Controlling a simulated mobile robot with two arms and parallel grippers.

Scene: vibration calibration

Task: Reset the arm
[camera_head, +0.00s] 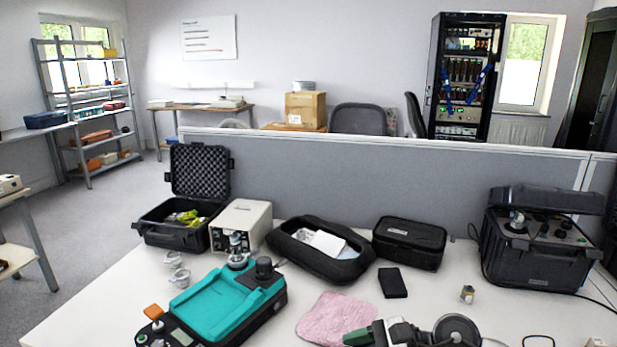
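Neither of my grippers and no part of my arms shows in the head view. A white table (93,297) fills the lower part of the view. A teal and dark grey device (215,305) with a small display and knobs lies at its front left. A black case (543,240) with a raised lid and a control panel stands at the right. A beige instrument box (240,226) stands at the back left of the table.
An open black foam-lined case (200,175), a black pouch (320,250) and a black closed case (409,242) line the back. A pink cloth (333,316) and a green-and-grey tool (400,332) lie in front. A grey partition (400,175) stands behind. The table's middle right is mostly clear.

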